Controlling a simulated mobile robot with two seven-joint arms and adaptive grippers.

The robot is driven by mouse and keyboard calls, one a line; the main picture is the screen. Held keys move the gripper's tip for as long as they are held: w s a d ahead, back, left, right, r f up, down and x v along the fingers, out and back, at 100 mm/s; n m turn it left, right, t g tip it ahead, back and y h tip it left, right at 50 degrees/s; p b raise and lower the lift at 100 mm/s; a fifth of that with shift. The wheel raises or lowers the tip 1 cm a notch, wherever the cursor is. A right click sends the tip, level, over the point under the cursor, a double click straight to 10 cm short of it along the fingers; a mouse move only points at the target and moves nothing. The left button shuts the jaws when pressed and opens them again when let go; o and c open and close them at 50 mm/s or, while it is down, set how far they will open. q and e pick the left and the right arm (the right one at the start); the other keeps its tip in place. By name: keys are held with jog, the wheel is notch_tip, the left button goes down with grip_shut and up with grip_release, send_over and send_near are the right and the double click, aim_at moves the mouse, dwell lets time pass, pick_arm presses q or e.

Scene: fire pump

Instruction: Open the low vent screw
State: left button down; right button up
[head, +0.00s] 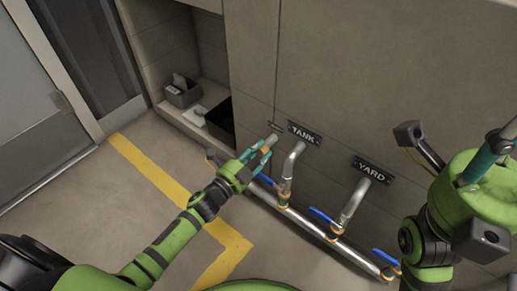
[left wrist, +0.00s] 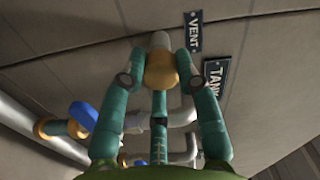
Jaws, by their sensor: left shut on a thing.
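The low vent screw is a brass knob (left wrist: 161,72) on the end of a short grey pipe (left wrist: 160,41), beside the VENT sign (left wrist: 193,31) in the left wrist view. In the head view the brass (head: 265,150) shows between the teal fingers. My left gripper (head: 263,154) is shut on it, one finger on each side; the fingers also show in the left wrist view (left wrist: 158,82). My right gripper (head: 487,158) is at the right edge of the head view, away from the screw. It is partly cut off, so its jaws cannot be judged.
The TANK sign (head: 304,133) and YARD sign (head: 373,171) mark bent pipes right of the screw. A silver pipe (head: 305,225) with blue-handled valves runs low along the wall. A recess at left holds a grey box (head: 183,96). The floor with yellow line (head: 150,167) is clear.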

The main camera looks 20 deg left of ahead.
pick_arm(q)
jog(key=shift+r+n, duration=0.1)
jog(key=shift+n, duration=0.2)
jog(key=c, duration=0.9)
grip_release()
jog(key=shift+s+a, duration=0.1)
jog(key=shift+s, duration=0.25)
jog(key=v, duration=1.1)
jog(key=shift+s, duration=0.1)
